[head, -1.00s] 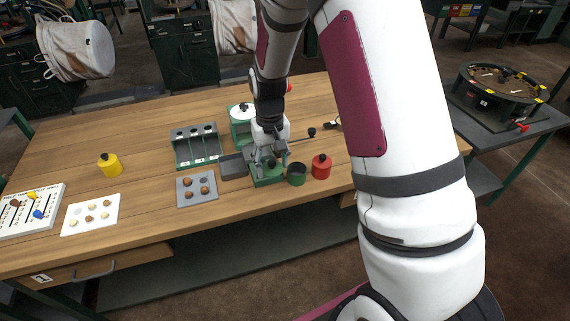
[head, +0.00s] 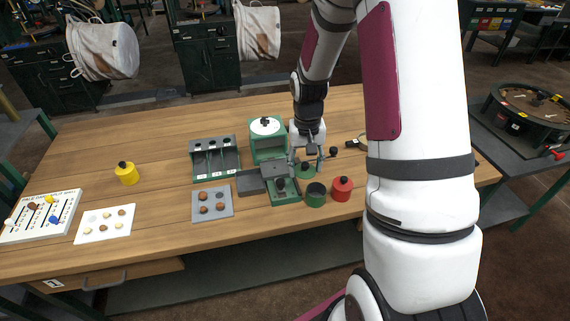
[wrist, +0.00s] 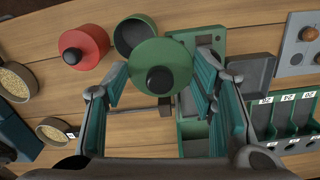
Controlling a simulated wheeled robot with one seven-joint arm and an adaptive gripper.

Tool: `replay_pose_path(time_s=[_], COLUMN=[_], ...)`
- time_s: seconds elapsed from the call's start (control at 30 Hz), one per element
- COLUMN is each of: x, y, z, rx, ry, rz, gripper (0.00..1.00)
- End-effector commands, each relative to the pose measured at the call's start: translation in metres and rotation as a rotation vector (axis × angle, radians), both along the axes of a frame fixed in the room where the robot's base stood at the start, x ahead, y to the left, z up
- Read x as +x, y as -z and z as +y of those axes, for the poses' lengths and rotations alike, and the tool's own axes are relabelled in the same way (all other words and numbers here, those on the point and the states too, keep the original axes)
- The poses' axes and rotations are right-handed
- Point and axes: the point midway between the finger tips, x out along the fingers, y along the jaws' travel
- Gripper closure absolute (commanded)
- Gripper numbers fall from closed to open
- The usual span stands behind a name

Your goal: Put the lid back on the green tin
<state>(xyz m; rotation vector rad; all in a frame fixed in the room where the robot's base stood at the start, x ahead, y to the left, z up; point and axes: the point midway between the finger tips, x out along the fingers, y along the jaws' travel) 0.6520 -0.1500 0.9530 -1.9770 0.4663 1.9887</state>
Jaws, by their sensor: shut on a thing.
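The green lid (wrist: 160,68) with its black knob is between the fingers of my gripper (wrist: 162,82) in the wrist view. My gripper (head: 306,160) is shut on the lid and holds it above the table. The lid also shows in the head view (head: 305,171). The open green tin (head: 315,196) stands upright in front of the gripper, with a dark inside. In the wrist view the tin (wrist: 130,40) is just beyond the lid, which overlaps part of its rim. The lid is offset from the tin's mouth.
A red lidded tin (head: 342,189) stands right beside the green tin. A green device (head: 280,193) with a grey tray (head: 250,184) is close on the left. A compartment rack (head: 215,160) and a yellow tin (head: 127,173) are farther left.

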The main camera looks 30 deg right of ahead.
Motion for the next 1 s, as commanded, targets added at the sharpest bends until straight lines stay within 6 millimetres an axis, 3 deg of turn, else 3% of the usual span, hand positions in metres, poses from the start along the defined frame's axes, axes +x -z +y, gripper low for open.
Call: replay_pose_path(time_s=[0.1, 0.3, 1.0], x=[-0.015, -0.023, -0.022], y=[-0.001, 0.0, 0.054], z=[-0.019, -0.03, -0.03], rx=[-0.002, -0.004, -0.003], ry=[0.063, 0.105, 0.104], rz=[0.002, -0.001, 0.001], gripper=[0.67, 0.67, 0.67])
